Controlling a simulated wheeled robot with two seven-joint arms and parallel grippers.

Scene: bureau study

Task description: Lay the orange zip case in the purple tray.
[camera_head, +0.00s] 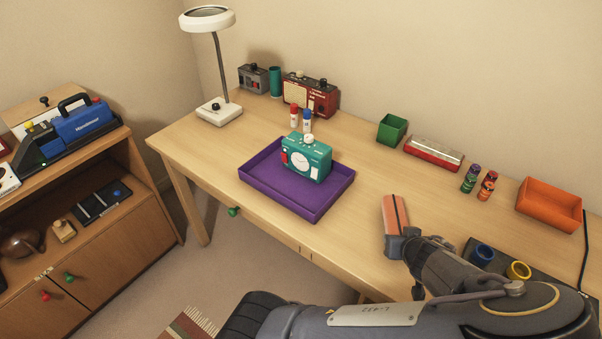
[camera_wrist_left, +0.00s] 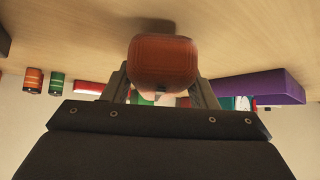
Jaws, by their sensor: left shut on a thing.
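The orange zip case (camera_head: 389,210), with a dark stripe along it, is at the table's front half, right of the tray. My left gripper (camera_head: 402,242) is shut on its near end; the left wrist view shows the case (camera_wrist_left: 162,62) between the two fingers. A shadow lies on the table by the case; I cannot tell how far it is above the top. The purple tray (camera_head: 258,186) lies left of the case, apart from it, and its side shows in the left wrist view (camera_wrist_left: 262,88). A teal device with a white dial (camera_head: 307,160) stands in the tray. My right gripper is not in view.
The tray's left part is bare. A lamp (camera_head: 219,112) stands back left. Tabletop between tray and case is clear.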

